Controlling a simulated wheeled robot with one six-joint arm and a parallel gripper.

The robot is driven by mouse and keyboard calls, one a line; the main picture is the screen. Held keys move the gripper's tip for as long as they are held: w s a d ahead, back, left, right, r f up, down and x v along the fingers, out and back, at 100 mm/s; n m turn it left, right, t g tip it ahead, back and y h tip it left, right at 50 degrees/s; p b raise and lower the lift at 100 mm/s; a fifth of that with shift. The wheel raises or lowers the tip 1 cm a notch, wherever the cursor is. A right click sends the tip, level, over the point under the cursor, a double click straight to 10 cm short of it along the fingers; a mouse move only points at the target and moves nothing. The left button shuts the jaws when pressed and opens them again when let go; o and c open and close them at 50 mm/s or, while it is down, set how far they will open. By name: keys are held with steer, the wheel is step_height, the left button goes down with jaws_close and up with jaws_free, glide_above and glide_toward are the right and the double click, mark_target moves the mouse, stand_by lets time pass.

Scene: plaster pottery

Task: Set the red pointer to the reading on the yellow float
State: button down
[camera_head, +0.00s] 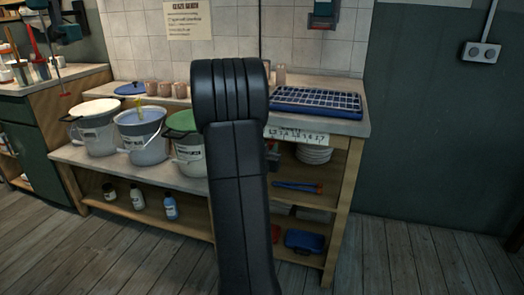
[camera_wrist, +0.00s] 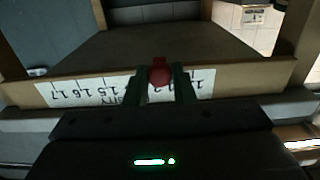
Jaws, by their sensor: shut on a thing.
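The red pointer (camera_wrist: 159,72) is between my gripper's (camera_wrist: 161,86) two dark fingers in the wrist view. The fingers are shut on it, in front of the white number scale (camera_wrist: 72,92). The scale shows upside down, and the pointer is between its 1.5 and 1.2 marks; the fingers hide the figures there. A yellow float (camera_head: 138,106) stands up in the blue-grey bucket. Its reading is too small to make out.
A white bucket (camera_head: 96,126) and a green-lidded bucket (camera_head: 184,136) stand beside the blue-grey bucket (camera_head: 142,138) on the low bench. A blue rack (camera_head: 315,102) lies on the shelf top above the scale. Plates (camera_head: 313,154) are stacked below.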

steer(key=c, duration=1.2)
jaws_free()
steer(key=p+v, duration=0.1)
steer(key=v, duration=1.3)
steer(key=shift+w, duration=0.15)
steer(key=x, duration=1.3)
steer(key=shift+w+b, duration=0.45)
